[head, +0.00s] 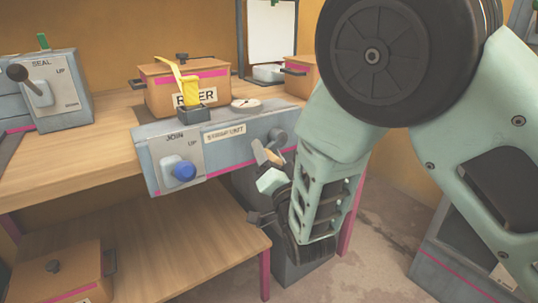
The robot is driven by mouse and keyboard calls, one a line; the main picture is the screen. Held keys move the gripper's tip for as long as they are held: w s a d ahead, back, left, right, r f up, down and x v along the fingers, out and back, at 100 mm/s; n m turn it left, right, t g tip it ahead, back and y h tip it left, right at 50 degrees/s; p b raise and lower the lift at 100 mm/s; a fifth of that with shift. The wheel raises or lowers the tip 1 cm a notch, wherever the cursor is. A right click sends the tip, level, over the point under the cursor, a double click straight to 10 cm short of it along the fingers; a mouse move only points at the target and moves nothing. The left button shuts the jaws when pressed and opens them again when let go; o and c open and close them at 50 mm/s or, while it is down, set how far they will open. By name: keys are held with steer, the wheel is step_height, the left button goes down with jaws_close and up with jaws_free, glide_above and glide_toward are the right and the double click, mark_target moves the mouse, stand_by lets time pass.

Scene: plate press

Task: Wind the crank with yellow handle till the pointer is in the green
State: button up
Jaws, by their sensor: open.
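The crank (258,151) is on the right part of the front of the grey unit on the bench. Its handle (273,156) looks pale tan-yellow and juts towards my gripper. A small round dial (246,104) lies on top of the unit; its pointer and any green zone are too small to read. My gripper (266,199) is open, just below the crank handle and apart from it in the picture. I see nothing between the jaws.
The unit also bears a JOIN switch with a blue knob (184,171) and a yellow part (190,90) on top. A SEAL box (55,92) stands left. An orange box (160,95) stands behind. The lower shelf (190,235) is mostly bare, with another box (62,275) at left.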

jaws_close()
jaws_free()
steer(key=v, duration=1.7)
steer(key=shift+s+f, duration=0.1)
steer(key=shift+s, duration=0.05)
